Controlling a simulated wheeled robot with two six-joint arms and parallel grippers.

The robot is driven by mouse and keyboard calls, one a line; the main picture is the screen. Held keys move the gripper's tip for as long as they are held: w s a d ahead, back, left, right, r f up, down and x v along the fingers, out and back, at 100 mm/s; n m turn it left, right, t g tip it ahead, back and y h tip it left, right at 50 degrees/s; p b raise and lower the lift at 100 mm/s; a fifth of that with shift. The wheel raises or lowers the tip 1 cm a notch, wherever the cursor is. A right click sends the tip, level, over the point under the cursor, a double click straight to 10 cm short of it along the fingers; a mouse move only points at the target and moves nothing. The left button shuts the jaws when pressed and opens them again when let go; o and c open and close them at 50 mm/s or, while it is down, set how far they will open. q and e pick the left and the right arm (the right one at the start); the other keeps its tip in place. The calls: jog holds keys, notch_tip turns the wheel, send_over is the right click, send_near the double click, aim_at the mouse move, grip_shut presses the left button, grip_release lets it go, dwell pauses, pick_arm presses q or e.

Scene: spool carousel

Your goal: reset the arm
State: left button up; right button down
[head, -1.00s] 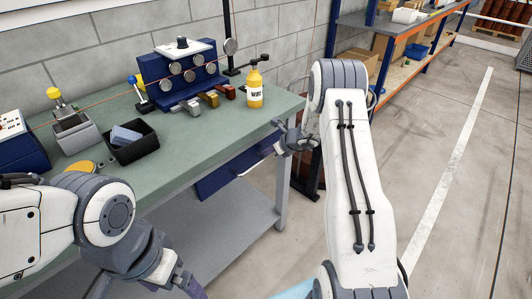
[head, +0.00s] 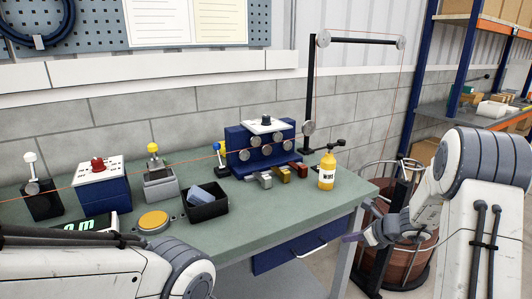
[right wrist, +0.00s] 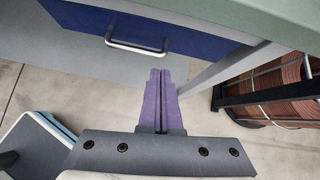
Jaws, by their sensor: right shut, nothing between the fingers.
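My right gripper (head: 354,237) is in front of the workbench's right end, below the level of its top, with its purple fingers pointing left. In the right wrist view its fingers (right wrist: 158,92) lie together, shut and empty, near a blue drawer with a metal handle (right wrist: 136,46). The fingers hold nothing. My left arm comes in at the lower left in the head view, over the bench's front edge; its gripper is out of the frame.
The green workbench (head: 290,210) bears a yellow bottle (head: 327,170), a blue roller block (head: 240,149), a black bin (head: 207,211) and a yellow button (head: 154,221). A reel of brown wire (head: 411,255) stands right of the bench. Shelving (head: 465,60) stands farther right.

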jog(key=s+a+r+n+g+y+p, duration=0.1)
jog(key=s+a+r+n+g, duration=0.1)
jog(key=s+a+r+n, duration=0.45)
jog(key=s+a+r+n+g+p, duration=0.1)
jog(key=s+a+n+g+p, duration=0.3)
jog(key=a, duration=0.6)
jog(key=s+a+r+n+y+b, duration=0.1)
jog(key=s+a+r+n, duration=0.3)
jog(key=a+n, duration=0.4)
jog(key=s+r+n+h+p, duration=0.1)
jog(key=s+r+n+h, duration=0.1)
jog(key=s+n, duration=0.7)
jog(key=s+a+r+n+g+h+p, duration=0.1)
jog(key=s+r+n+h+p, duration=0.1)
jog(key=s+n, duration=0.7)
jog(key=shift+s+a+r+g+h+p, duration=0.3)
jog(key=shift+s+r+h, duration=0.3)
jog(key=shift+s+r, duration=0.45)
jog(key=shift+s+f, duration=0.15)
